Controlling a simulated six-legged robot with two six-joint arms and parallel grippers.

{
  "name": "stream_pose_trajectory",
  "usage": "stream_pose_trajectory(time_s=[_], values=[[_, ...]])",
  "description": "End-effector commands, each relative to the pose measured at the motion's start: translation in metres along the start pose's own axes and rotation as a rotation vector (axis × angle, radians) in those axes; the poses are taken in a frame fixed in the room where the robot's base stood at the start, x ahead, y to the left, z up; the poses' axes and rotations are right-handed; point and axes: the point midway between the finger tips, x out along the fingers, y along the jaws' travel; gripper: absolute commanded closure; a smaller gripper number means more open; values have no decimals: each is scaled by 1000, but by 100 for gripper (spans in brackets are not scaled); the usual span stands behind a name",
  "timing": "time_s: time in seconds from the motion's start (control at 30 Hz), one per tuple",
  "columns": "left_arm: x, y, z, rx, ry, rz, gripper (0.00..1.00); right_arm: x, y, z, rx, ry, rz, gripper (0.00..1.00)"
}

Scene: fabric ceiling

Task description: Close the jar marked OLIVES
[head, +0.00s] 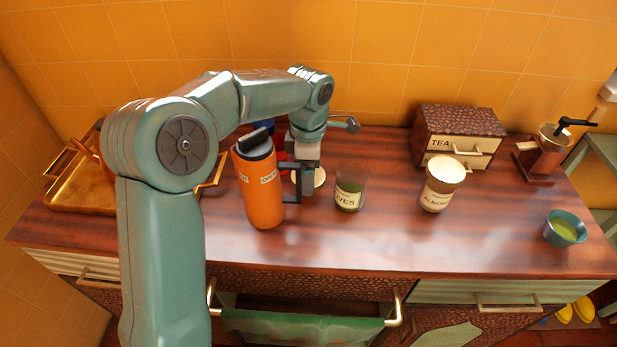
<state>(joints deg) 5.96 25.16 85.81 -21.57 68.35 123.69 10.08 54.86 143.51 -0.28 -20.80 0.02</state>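The jar with a label ending in "VES" (349,190) is a clear glass on the wooden counter, with dark green contents low inside. No lid shows on it. A pale round disc (320,177), like a lid, is just left of the jar. My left gripper (308,188) points down between the orange flask and the jar, in front of part of the disc. I cannot tell whether its fingers hold the disc or whether the disc lies on the counter. My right gripper is not in view.
An orange flask (261,190) with a handle stands close left of my gripper. A jar marked ALMONDS (438,188) with a pale lid, a TEA box (458,137), a grinder (542,157) and a green-filled bowl (564,229) stand right. A brass tray (75,197) is left. The front middle counter is clear.

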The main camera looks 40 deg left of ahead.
Motion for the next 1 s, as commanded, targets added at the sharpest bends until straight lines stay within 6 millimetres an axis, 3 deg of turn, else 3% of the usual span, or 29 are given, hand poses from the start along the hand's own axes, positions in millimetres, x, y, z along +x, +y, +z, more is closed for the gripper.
stream_pose_trajectory(time_s=[0.3,0.6,0.8,1.0], values=[[-74,1,1,0,-3,4,44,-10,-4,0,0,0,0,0],[-133,0,1,0,-2,3,44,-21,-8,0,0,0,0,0],[-158,0,0,0,-1,1,44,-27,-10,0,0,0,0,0],[-165,0,0,0,-1,0,44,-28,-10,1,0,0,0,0]])
